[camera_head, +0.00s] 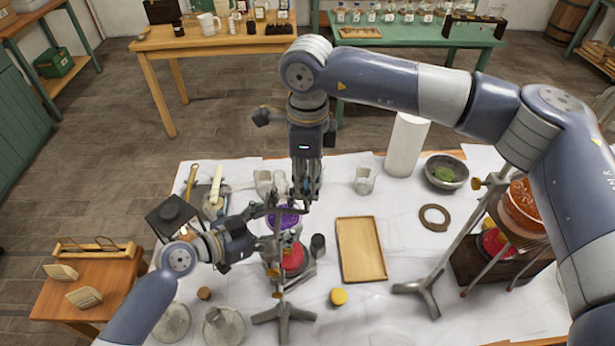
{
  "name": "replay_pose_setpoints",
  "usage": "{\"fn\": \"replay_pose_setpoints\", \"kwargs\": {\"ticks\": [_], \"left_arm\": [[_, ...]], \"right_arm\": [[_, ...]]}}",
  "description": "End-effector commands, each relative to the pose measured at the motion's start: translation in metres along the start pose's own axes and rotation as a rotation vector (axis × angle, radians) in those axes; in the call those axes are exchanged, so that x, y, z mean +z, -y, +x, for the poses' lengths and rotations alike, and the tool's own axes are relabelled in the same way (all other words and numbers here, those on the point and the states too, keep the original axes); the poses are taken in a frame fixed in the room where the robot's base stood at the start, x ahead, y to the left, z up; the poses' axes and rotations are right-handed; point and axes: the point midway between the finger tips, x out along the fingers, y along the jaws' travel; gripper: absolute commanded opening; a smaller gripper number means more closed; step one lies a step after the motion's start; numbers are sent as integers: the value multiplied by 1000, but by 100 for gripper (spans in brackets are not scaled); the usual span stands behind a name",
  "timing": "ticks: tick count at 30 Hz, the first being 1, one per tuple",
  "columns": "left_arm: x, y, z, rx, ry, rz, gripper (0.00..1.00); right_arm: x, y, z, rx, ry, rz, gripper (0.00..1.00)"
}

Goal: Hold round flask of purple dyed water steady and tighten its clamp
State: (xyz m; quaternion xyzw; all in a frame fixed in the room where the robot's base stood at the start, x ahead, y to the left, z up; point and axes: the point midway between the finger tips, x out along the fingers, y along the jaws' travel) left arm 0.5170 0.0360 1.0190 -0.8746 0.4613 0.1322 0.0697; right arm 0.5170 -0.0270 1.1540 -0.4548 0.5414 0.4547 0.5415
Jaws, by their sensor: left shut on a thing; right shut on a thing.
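The round flask of purple dyed water (283,217) stands over a red burner-like base (292,258) on the white-covered table, beside a metal stand (283,312) with a tripod foot. My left gripper (264,212) reaches in from the lower left and is shut at the flask's side; the flask is partly hidden by it. My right gripper (303,200) comes down from above and is shut at the clamp (289,210) by the flask's neck. The clamp's jaws and screw are too small and covered to tell apart.
A wooden tray (361,250) lies right of the stand, with a yellow lid (338,296) near it. An orange-filled vessel (524,207) stands on another stand at right.

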Motion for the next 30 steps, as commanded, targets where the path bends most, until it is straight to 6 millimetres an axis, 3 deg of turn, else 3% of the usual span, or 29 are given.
{"fn": "replay_pose_setpoints", "kwargs": {"ticks": [13, 24, 25, 27, 30], "left_arm": [[0, 0, 0, -1, -1, 1, 51], [-1, 0, 0, -1, -1, 1, 51], [-1, 0, 0, -1, -1, 1, 51], [-1, 0, 0, -1, -1, 1, 51], [0, 0, 0, -1, -1, 0, 51]], "right_arm": [[0, 0, 0, 1, 0, 323, 6], [0, 0, 0, 1, 0, 351, 6], [0, 0, 0, 1, 0, 351, 37], [0, 0, 0, 1, 0, 351, 50], [0, 0, 0, 0, 0, 351, 50]]}}
